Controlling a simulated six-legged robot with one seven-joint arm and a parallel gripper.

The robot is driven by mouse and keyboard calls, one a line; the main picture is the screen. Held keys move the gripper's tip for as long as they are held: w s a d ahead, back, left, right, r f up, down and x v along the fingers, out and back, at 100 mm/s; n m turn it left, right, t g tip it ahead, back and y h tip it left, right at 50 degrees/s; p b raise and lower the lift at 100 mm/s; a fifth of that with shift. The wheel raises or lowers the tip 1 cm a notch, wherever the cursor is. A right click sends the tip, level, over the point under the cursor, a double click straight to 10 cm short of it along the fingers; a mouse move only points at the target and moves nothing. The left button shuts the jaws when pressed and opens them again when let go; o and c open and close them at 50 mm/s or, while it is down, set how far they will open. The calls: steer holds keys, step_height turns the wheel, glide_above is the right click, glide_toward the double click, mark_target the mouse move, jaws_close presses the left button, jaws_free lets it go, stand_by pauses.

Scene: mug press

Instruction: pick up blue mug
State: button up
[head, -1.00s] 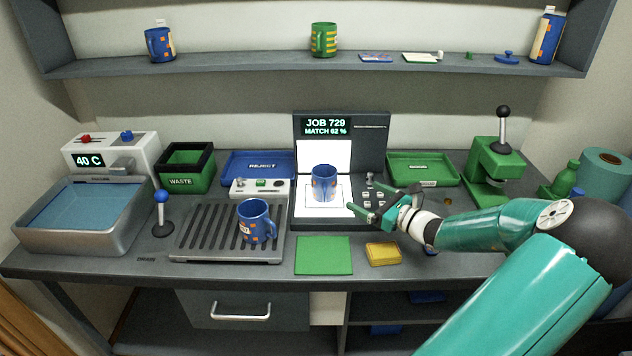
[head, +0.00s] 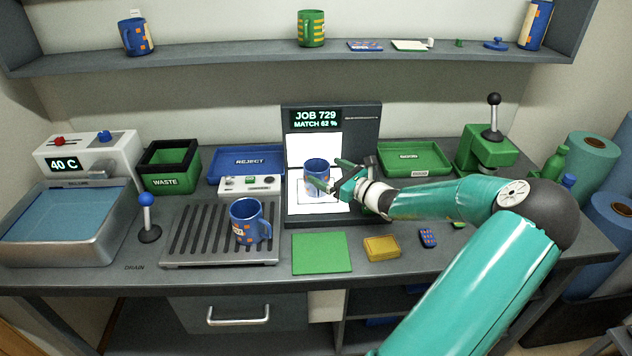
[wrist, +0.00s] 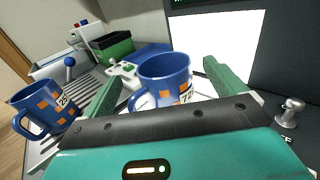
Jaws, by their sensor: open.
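A blue mug with orange patches (head: 316,176) stands upright on the white lit plate of the job station. My gripper (head: 328,176) is at this mug from the right, its green fingers open. In the wrist view the mug (wrist: 165,78) appears between and beyond the two open fingers, its handle toward the lower left. Whether the fingers touch it cannot be told. A second blue mug (head: 247,221) with orange patches stands upright on the slatted drain rack, and it also shows at the left of the wrist view (wrist: 45,108). A third blue mug (head: 137,37) stands on the shelf.
The job station's screen (head: 316,118) reads JOB 729, MATCH 62 %. A small control box (head: 250,186) is left of the station. A green mat (head: 321,253) and yellow sponge (head: 381,248) lie in front. A blue-knobbed lever (head: 147,215) stands left of the rack (head: 190,235).

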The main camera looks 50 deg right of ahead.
mark_target(318, 165)
steer(key=w, duration=0.4)
steer(key=shift+w+d+f, duration=0.2)
steer(key=shift+w+d, duration=0.15)
steer(key=shift+w, duration=0.05)
steer(key=c, duration=1.8)
steer(key=shift+r, duration=0.1)
